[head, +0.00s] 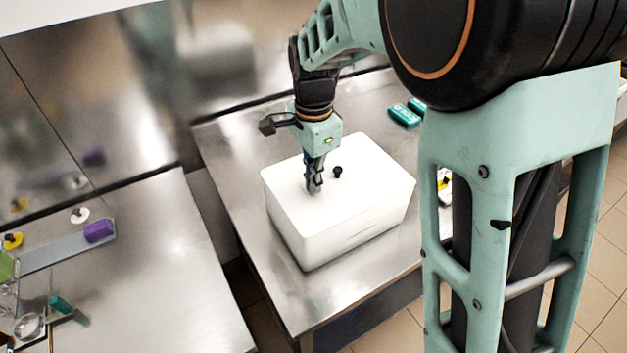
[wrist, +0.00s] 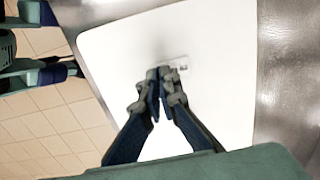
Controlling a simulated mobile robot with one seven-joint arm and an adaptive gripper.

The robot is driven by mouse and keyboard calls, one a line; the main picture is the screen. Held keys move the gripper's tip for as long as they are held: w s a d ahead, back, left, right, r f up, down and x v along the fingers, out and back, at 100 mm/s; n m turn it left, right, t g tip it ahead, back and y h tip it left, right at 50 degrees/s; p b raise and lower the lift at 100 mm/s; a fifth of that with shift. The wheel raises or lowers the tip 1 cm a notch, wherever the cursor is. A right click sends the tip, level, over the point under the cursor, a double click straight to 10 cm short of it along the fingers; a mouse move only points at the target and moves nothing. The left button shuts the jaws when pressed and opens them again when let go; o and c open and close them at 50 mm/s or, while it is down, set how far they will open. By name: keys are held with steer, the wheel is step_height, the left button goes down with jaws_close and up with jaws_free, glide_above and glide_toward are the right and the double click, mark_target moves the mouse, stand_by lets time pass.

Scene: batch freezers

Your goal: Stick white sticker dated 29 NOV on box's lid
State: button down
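A white box (head: 335,237) stands on a steel table with its flat white lid (head: 370,180) on top. The lid also fills the middle of the wrist view (wrist: 215,110). My gripper (head: 314,190) points down at the lid, close to or touching it; its fingertips (wrist: 157,82) are together, with nothing clearly visible between them. A small pale label (wrist: 180,64) with dark marks shows on the lid just beyond the fingertips; its date is too small to read.
Teal packs (head: 405,113) lie behind the box, and yellow and white items (head: 444,182) lie to its right, partly hidden by my arm. The left steel table holds a purple block (head: 99,230), a white disc (head: 80,214) and a yellow disc (head: 13,240). A gap separates the tables.

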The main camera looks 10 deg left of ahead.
steer(key=c, duration=2.6)
jaws_free()
steer(key=shift+c, duration=0.2)
steer(key=o, duration=0.6)
steer(key=shift+c, duration=0.2)
steer(key=shift+o, duration=0.3)
steer(key=o, duration=0.5)
steer(key=shift+r+p, duration=2.9)
steer(key=shift+r, duration=0.65)
steer(key=shift+f, duration=0.1)
